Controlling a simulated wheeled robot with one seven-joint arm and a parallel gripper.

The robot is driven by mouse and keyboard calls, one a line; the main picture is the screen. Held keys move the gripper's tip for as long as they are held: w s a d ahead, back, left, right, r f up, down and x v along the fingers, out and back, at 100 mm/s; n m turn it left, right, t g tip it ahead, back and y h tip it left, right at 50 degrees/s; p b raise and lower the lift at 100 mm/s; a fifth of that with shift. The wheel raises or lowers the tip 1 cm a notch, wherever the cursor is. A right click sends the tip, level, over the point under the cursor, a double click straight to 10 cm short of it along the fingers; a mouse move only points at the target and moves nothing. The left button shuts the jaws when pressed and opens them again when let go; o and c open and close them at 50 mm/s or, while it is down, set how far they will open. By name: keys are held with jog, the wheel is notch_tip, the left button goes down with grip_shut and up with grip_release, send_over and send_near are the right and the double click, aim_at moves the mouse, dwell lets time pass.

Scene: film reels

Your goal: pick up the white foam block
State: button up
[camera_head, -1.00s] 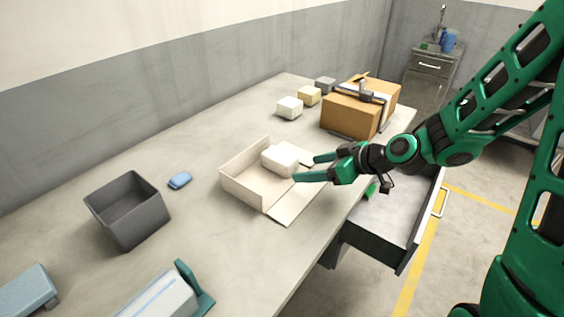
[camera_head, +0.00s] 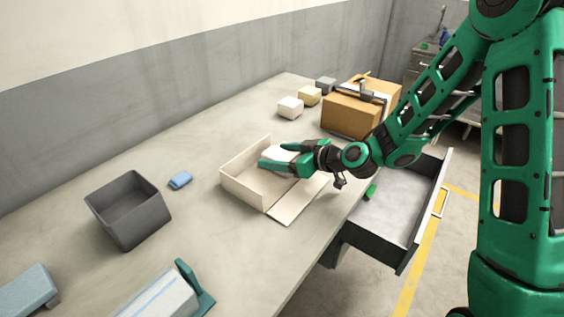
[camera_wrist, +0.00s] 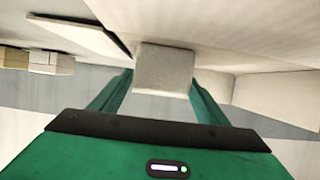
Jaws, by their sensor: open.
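The white foam block (camera_head: 281,153) sits in the open, low-walled cream carton (camera_head: 243,186) on the table, mostly hidden by my gripper in the head view. My gripper (camera_head: 273,157) is open, reaching in from the right with its green fingers on either side of the block. In the wrist view the block (camera_wrist: 165,69) shows between the two fingers (camera_wrist: 160,78). Whether either finger touches it I cannot tell.
A second whitish block (camera_head: 290,107), a yellowish block (camera_head: 309,95) and a grey block (camera_head: 325,85) stand behind, near a brown box (camera_head: 352,112). A grey bin (camera_head: 128,212) and blue item (camera_head: 180,180) are left. An open drawer (camera_head: 390,215) juts out at right.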

aim_at(271, 155)
jog(key=shift+x, duration=1.7)
jog(key=c, duration=1.1)
